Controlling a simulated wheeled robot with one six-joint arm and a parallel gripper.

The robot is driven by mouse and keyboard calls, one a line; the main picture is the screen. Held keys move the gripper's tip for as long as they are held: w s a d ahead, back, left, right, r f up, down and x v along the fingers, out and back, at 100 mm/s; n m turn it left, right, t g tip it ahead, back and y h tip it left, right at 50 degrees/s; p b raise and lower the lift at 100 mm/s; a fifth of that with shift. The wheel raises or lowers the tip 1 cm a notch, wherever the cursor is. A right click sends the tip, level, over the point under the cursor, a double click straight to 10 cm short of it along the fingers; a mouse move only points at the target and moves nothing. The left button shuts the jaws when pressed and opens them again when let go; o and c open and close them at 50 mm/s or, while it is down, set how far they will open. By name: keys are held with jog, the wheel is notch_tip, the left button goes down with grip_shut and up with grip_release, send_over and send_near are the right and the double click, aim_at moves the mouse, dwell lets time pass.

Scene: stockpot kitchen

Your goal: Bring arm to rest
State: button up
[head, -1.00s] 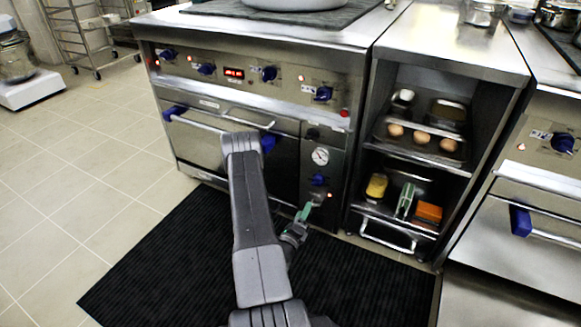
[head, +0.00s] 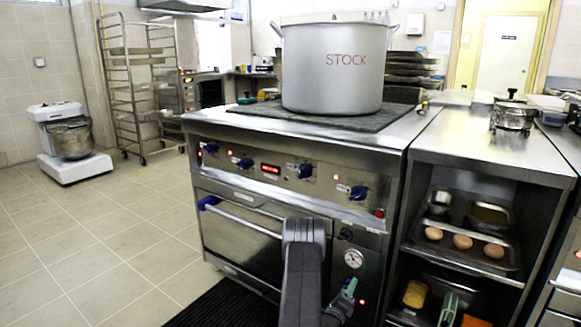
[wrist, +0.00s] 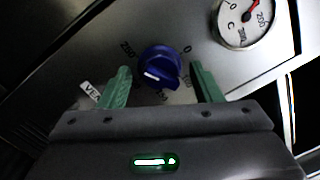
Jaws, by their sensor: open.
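My gripper (head: 343,297) is low in front of the stove (head: 290,180), at its lower right panel below the round gauge (head: 353,258). In the wrist view my gripper (wrist: 158,88) is open, with its two green fingers apart on either side of a blue knob (wrist: 160,67). Nothing is between the fingertips except the knob behind them; I cannot tell whether they touch it. My dark arm rises in front of the oven door in the head view. The gauge also shows at the wrist view's top right (wrist: 243,18).
A large pot marked STOCK (head: 332,68) stands on the stove top. To the right, an open cabinet (head: 480,150) holds a tray of eggs (head: 463,243) and other items. A black mat (head: 222,306) lies on the floor. Tiled floor at left is clear up to a mixer (head: 70,140).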

jog(key=shift+s+a, duration=0.1)
jog(key=shift+s, duration=0.05)
jog(key=p+v, duration=0.4)
jog(key=v, duration=0.9)
jog(key=b+x, duration=0.4)
jog(key=x, duration=0.9)
jog(key=shift+w, duration=0.2)
jog(key=shift+s+n, duration=0.1)
jog(key=shift+n, duration=0.5)
jog(key=shift+r+n+g+y, duration=0.1)
jog(key=shift+n+g+y, duration=0.15)
jog(key=shift+n, duration=3)
jog(key=shift+r+n+g+y, duration=0.1)
jog(key=shift+n+g+y, duration=0.2)
jog(key=shift+n, duration=3)
jog(key=shift+r+n+g+y, duration=0.1)
jog(key=shift+n+g+y, duration=0.15)
jog(key=shift+n, duration=3)
